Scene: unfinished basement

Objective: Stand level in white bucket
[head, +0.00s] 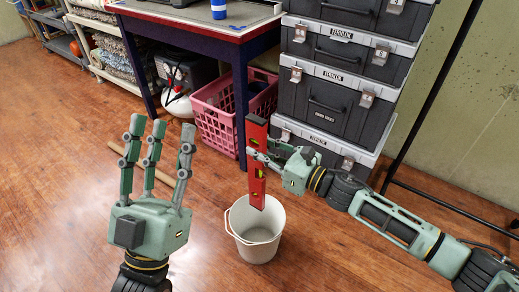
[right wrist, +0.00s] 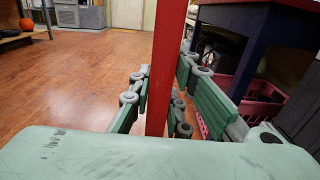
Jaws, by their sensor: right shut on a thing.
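The red level (head: 257,190) is upright in the head view, with its lower end over the mouth of the white bucket (head: 270,246). Whether that end is inside the rim or just above it, I cannot tell. My right gripper (head: 256,155) is shut on the level around its middle. In the right wrist view the red level (right wrist: 166,70) runs upright between the fingers of the right gripper (right wrist: 160,100). The bucket stands on the floor and looks empty. My left gripper (head: 155,150) is open and empty, fingers pointing up, left of the bucket.
A pink crate (head: 215,120) stands under the dark table (head: 180,22) behind the bucket. Stacked grey toolboxes (head: 330,100) stand behind my right gripper. A wooden stick (head: 140,165) lies on the floor behind my left gripper.

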